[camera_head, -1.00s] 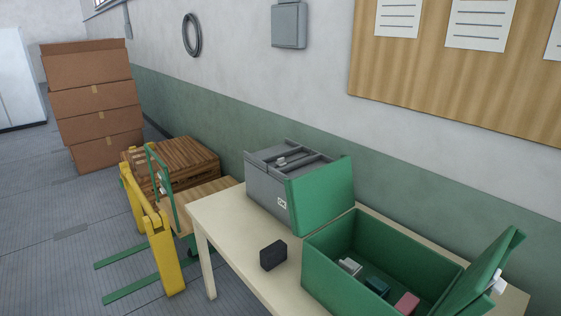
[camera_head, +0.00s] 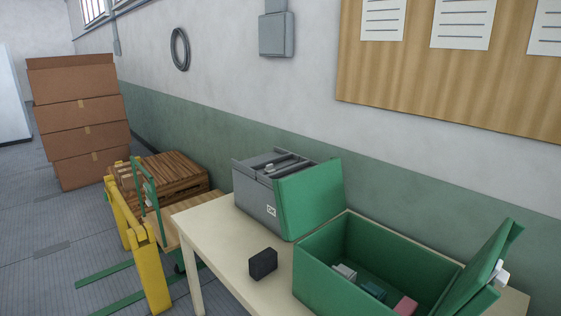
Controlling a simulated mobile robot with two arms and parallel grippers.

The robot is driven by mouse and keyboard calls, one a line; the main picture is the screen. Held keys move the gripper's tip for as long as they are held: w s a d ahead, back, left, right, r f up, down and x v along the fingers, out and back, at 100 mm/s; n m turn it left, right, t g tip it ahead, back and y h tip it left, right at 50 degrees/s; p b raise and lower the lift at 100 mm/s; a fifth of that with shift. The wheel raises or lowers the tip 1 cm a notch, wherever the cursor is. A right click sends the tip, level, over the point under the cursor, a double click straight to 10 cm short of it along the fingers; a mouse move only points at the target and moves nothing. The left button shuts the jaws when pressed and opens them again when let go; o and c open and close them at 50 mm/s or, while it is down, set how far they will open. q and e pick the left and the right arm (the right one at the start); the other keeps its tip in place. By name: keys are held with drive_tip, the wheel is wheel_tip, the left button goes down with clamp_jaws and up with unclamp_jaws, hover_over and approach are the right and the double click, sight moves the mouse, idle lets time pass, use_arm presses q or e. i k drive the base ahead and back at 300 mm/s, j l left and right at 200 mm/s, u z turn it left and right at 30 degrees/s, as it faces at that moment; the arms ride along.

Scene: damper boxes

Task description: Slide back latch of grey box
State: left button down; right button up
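The grey box (camera_head: 252,196) stands on the pale table, toward its back left, against the wall side. Its top carries grey bars and a small light grey knob-like part (camera_head: 270,168), which may be the latch; it is too small to tell its position. A white label (camera_head: 271,210) is on its front. Neither of my grippers is in view.
The green box holds several small blocks, and another green flap (camera_head: 483,268) leans out at its right. A small black block (camera_head: 263,263) lies on the table (camera_head: 214,233). A yellow-and-green trolley (camera_head: 148,262), wooden crates (camera_head: 165,175) and stacked cartons (camera_head: 82,125) stand left.

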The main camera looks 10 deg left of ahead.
sight(269, 169)
drive_tip(key=i+j+z, duration=0.1)
drive_tip(key=j+z, duration=0.2)
drive_tip(key=z, duration=0.15)
drive_tip(key=j+z, duration=0.3)
drive_tip(key=z, duration=0.2)
drive_tip(key=j+z, duration=0.2)
drive_tip(key=j, duration=0.7)
drive_tip(key=j+z, duration=0.15)
drive_tip(key=j, duration=0.75)
drive_tip(key=k+j+z, duration=0.2)
drive_tip(key=j, duration=1.75)
drive_tip(key=k, duration=0.05)
